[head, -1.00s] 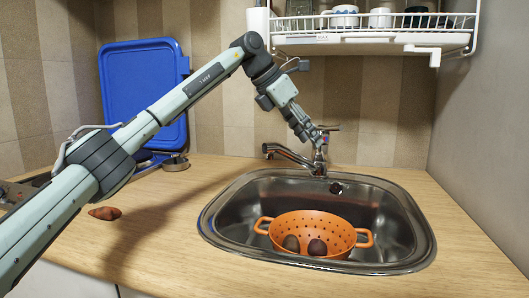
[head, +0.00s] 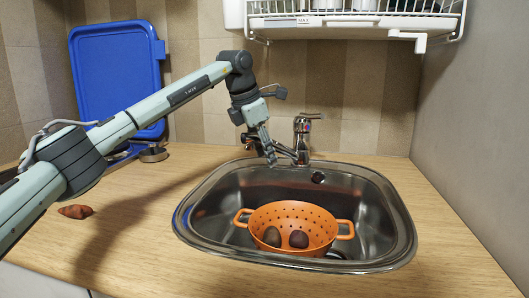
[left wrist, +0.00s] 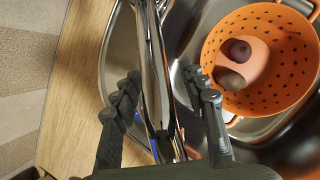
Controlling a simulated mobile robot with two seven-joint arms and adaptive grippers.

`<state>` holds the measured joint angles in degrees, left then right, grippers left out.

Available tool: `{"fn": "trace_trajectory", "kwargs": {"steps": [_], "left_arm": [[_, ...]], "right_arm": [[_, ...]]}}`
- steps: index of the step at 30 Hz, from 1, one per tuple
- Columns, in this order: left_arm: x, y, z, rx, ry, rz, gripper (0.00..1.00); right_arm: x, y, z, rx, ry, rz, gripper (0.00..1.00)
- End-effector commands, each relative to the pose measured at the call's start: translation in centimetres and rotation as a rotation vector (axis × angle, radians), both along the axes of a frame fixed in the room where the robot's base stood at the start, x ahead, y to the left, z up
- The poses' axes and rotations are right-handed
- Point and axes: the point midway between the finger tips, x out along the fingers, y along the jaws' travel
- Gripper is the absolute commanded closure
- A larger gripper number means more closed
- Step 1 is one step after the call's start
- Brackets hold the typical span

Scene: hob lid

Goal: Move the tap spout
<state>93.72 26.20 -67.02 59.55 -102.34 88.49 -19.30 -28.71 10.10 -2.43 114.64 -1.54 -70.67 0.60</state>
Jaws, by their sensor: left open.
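The chrome tap (head: 303,135) stands behind the sink, and its spout (head: 285,151) points left in the head view. My left gripper (head: 270,160) reaches down at the spout and hides part of it. In the left wrist view the spout (left wrist: 154,65) runs between the two spread fingers of my left gripper (left wrist: 162,78). The fingers are open, with a gap visible on both sides of the spout. My right gripper is not in view.
An orange colander (head: 290,216) with two dark round items sits in the steel sink (head: 190,226). A blue board (head: 116,75) leans on the wall at left. A reddish-brown item (head: 75,211) lies on the counter. A dish rack (head: 350,22) hangs above.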

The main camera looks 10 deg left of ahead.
Motion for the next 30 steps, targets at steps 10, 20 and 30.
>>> {"fn": "trace_trajectory", "kwargs": {"steps": [10, 20, 30], "left_arm": [[0.05, -0.02, -0.13, 0.000, 0.000, 0.000, 0.69], [0.04, -0.01, -0.10, -0.001, -0.001, 0.000, 1.00], [0.04, 0.00, -0.08, -0.001, -0.001, 0.000, 1.00]], "right_arm": [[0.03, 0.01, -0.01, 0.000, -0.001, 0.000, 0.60], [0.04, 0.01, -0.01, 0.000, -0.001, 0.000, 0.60], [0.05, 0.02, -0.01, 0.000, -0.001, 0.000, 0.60]]}}
